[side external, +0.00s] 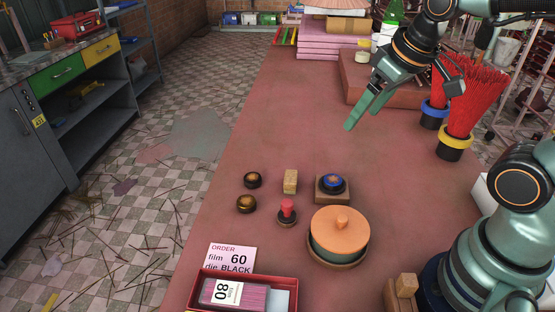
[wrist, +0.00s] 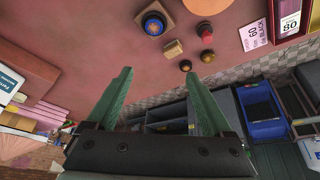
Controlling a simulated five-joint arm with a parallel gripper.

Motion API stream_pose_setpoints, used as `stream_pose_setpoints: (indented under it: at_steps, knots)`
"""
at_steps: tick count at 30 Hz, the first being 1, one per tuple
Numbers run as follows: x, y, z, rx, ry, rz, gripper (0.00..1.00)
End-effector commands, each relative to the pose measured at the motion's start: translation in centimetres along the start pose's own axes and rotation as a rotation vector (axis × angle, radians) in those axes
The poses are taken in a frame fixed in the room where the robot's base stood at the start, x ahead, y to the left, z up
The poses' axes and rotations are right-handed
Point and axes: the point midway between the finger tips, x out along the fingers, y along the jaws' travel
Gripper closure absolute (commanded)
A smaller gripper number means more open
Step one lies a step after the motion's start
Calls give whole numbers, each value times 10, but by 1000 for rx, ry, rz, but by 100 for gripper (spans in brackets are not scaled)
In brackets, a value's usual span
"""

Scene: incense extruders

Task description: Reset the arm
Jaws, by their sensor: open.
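My gripper (side external: 366,110) hangs above the far part of the red table (side external: 240,150), with its green fingers pointing down and left. In the wrist view my gripper (wrist: 160,100) has its two fingers spread apart with nothing between them. It is open and touches no object. The small items on the table lie nearer the camera than the gripper in the side view.
An orange-lidded pot (side external: 340,232), a blue-topped piece on a wooden base (side external: 332,187), a wooden block (side external: 290,181), a red-knobbed stamp (side external: 287,210) and dark round pieces (side external: 246,204) stand mid-table. An order card (side external: 231,258) lies in front. Red stick bundles (side external: 472,95) stand right.

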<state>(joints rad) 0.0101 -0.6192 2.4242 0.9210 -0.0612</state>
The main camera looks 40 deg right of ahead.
Motion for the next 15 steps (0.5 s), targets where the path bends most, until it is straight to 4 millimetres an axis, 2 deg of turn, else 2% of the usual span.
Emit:
stream_pose_setpoints:
  at_steps: [5,15]
  knots:
    - [-8,-3,7,44,68,-2,15]
    - [-9,-4,8,53,76,-2,15]
